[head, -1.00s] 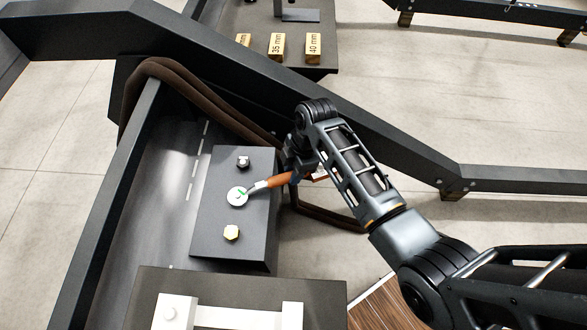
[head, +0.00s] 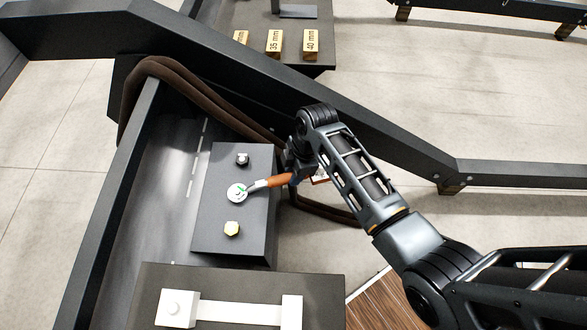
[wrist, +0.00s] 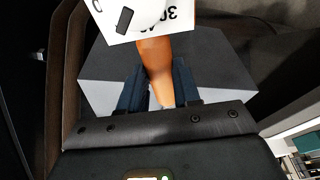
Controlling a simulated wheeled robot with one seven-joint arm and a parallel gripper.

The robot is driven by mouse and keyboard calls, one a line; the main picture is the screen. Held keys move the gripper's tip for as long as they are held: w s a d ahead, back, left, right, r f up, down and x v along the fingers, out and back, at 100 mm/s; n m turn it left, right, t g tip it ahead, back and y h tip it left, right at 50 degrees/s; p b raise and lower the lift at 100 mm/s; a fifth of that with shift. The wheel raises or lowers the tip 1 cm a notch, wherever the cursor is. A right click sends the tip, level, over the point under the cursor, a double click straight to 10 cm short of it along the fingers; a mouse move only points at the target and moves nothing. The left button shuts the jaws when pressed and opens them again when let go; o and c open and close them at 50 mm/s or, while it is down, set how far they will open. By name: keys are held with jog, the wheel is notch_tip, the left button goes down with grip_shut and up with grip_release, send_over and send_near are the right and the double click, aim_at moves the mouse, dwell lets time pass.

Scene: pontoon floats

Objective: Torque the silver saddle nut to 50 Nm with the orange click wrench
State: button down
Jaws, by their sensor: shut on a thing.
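The orange click wrench (head: 279,181) reaches left from my gripper (head: 297,168), its metal head at the silver saddle nut (head: 236,194), the middle fastener on a dark block (head: 260,225). Whether the wrench head is fully seated I cannot tell. In the wrist view, my gripper (wrist: 158,92) is shut on the orange handle (wrist: 154,62), which lies between the two fingers. A white scale plate (wrist: 140,14) with printed numbers, partly cut off, sits at the top there.
A dark-topped silver fastener (head: 242,159) and a gold nut (head: 232,229) flank the silver nut. A brown hose (head: 165,67) runs behind the block along a black beam (head: 390,150). A white bracket (head: 235,311) stands in front. Labelled wooden blocks (head: 275,42) lie at the back.

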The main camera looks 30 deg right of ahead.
jog(key=shift+s+a+r+p, duration=0.1)
jog(key=shift+s+p, duration=0.1)
jog(key=shift+p, duration=0.1)
jog(key=shift+s+a+m, duration=0.1)
jog(key=shift+s+m, duration=0.2)
jog(key=shift+m, duration=0.1)
jog(key=shift+s+a+p, duration=0.1)
jog(key=shift+s+p, duration=0.05)
jog(key=shift+p, duration=0.4)
dwell(0.3)
jog(key=shift+w+d+n+b, duration=0.3)
jog(key=shift+w+n+b, duration=0.15)
jog(key=shift+w, duration=0.25)
